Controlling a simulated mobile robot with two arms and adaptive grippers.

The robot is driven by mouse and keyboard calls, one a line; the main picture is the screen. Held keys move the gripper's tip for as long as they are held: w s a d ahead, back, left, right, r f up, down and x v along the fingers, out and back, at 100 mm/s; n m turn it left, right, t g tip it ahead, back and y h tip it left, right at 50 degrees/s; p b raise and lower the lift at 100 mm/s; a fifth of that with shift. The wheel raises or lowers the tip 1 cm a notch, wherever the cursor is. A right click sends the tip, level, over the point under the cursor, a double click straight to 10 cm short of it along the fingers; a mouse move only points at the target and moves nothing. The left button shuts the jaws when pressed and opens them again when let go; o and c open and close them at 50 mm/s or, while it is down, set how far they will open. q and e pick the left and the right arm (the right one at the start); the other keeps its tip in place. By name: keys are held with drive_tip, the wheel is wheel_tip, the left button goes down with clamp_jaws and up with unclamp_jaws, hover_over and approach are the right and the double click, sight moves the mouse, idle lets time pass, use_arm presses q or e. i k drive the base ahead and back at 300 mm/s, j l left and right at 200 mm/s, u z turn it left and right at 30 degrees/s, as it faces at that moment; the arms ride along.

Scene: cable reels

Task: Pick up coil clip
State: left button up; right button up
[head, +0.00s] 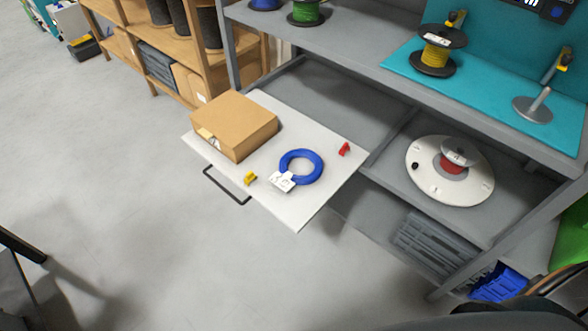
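Two small clip-like pieces lie on a white pull-out shelf (300,212). A yellow one (250,178) is near the front edge, left of a blue cable coil (301,167). A red one (344,149) is right of the coil, near the shelf's right edge. Both are apart from the coil. I cannot tell from the picture which is the coil clip. A white tag (282,182) marked with a number lies at the coil's front left. Neither of my grippers is in view.
A cardboard box (236,125) fills the shelf's left part. A black handle (227,186) juts from its front. A white turntable (450,171) with a red reel is on the right. A yellow reel (436,50) stands on the teal mat above. The floor before the shelf is clear.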

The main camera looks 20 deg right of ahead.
sight(250, 175)
drive_tip(key=i+j+z, duration=0.15)
drive_tip(key=z, duration=0.2)
drive_tip(key=i+j+z, duration=0.1)
drive_tip(key=z, duration=0.25)
drive_tip(key=i+j+z, duration=0.1)
drive_tip(key=j+z, duration=0.25)
